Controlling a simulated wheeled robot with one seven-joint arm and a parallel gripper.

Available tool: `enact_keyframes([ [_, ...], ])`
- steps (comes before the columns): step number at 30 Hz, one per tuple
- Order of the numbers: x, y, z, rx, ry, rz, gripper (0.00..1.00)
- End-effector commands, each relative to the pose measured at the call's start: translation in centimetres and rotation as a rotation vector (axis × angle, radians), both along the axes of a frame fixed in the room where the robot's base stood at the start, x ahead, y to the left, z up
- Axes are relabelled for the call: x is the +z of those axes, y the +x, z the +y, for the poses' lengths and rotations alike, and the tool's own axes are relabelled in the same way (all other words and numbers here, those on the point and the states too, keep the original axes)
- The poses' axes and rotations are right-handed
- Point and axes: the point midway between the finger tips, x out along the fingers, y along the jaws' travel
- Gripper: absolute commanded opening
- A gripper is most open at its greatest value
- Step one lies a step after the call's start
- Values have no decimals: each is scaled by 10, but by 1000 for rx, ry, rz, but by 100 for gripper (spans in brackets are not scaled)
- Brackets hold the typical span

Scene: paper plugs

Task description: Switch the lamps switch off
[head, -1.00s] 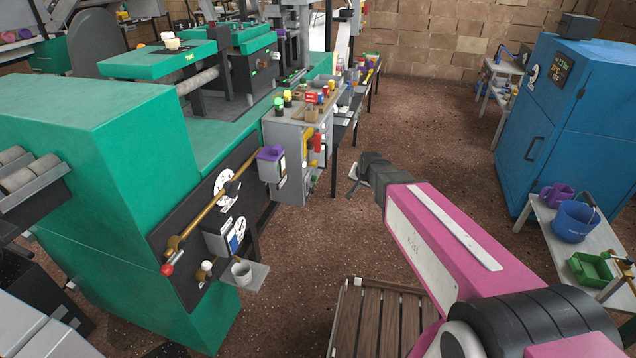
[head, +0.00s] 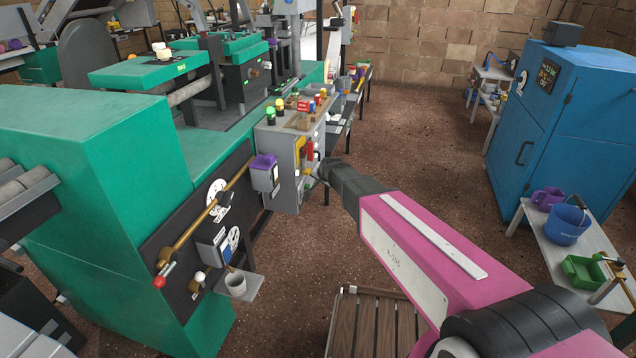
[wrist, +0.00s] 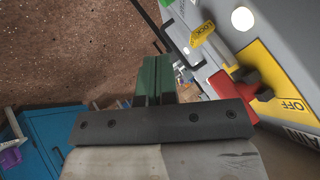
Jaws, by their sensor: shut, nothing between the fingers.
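A grey control box (head: 283,150) is on the front of the green machine. In the wrist view, a red switch handle (wrist: 232,92) sits on its yellow plate (wrist: 262,62). The word OFF shows on this plate, near the handle's dark knob. No label naming the lamps is readable, and I cannot tell the switch's setting. My gripper (head: 317,172) is just right of the box's side in the head view. In the wrist view, its dark green fingers (wrist: 153,75) are shut and empty, left of the red handle; contact is unclear.
A yellow LOCK tag (wrist: 203,33) juts from the panel near the handle. A blue cabinet (head: 545,125) stands right, with open brown floor (head: 420,130) between.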

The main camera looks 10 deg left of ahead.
Motion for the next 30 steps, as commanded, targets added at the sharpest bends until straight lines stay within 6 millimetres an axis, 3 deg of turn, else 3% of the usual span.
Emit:
enact_keyframes([
  [13, -62, 52, 31, 1, -1, 0, 0],
  [21, -87, 42, 45, 1, -1, 0, 0],
  [30, -92, 40, 47, 1, -1, 0, 0],
])
